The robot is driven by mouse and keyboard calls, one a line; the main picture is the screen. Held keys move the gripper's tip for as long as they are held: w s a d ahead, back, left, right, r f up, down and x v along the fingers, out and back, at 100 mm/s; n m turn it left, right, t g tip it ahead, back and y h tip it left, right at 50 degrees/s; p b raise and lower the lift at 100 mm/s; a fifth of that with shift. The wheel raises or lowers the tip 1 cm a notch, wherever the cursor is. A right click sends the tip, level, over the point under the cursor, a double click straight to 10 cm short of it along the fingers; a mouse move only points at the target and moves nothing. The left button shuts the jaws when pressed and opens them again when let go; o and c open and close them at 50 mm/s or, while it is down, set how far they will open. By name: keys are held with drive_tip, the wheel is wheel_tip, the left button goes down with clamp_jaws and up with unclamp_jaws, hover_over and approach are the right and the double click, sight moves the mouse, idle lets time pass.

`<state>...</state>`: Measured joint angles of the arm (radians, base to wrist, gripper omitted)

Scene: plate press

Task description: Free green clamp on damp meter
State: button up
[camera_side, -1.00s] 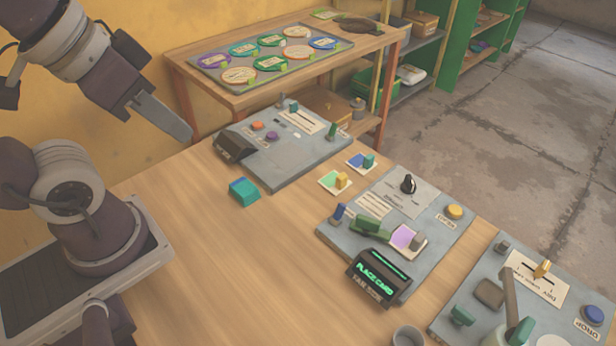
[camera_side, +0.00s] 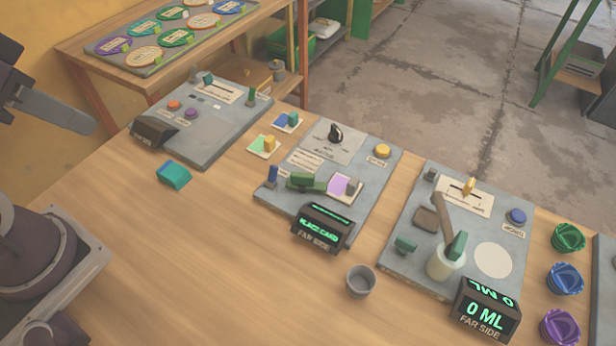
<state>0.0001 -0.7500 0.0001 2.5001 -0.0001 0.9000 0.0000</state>
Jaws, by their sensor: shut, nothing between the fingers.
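The middle grey panel (camera_side: 376,183) seems to be the damp meter. Its black display (camera_side: 322,229) reads "PLACE CARD" and "FAR SIDE". A dark green clamp (camera_side: 306,181) lies flat across this panel behind the display. Its right end meets a card with a lilac face (camera_side: 341,186); whether it presses on the card cannot be told. A blue lever (camera_side: 272,175) stands at its left, and a black knob (camera_side: 336,133) and yellow button (camera_side: 383,151) are farther back. My gripper (camera_side: 84,124) is shut and empty at the far left, raised and well away from the clamp.
A teal block (camera_side: 174,174) and two small cards with blocks (camera_side: 264,146) (camera_side: 288,122) lie left of the meter. A grey cup (camera_side: 361,281) stands in front. The right panel (camera_side: 411,219) has a tall lever and a jar.

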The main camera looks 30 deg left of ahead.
drive_tip(key=o, duration=0.4)
drive_tip(key=shift+w+d+r, duration=0.1)
drive_tip(key=shift+w, duration=0.15)
drive_tip(key=shift+c, duration=0.2)
drive_tip(key=o, duration=0.3)
drive_tip(key=w+m, duration=0.1)
drive_tip(key=w, duration=0.1)
drive_tip(key=w+d+m+g, duration=0.1)
drive_tip(key=w, duration=0.1)
drive_tip(key=w+d+r+m+h, duration=0.1)
drive_tip(key=w, duration=0.1)
drive_tip(key=shift+w+d+g, duration=0.25)
drive_tip(key=shift+w+g, duration=0.05)
drive_tip(key=shift+g, duration=0.1)
drive_tip(key=m+g+y, duration=0.1)
drive_tip(key=m+g, duration=0.3)
drive_tip(key=m, duration=0.7)
hover_over(302, 175)
wheel_tip(302, 175, down, 18)
drive_tip(key=shift+f, duration=0.15)
wheel_tip(302, 175, down, 6)
drive_tip(key=shift+r, duration=0.1)
drive_tip(key=shift+f, duration=0.45)
clamp_jaws()
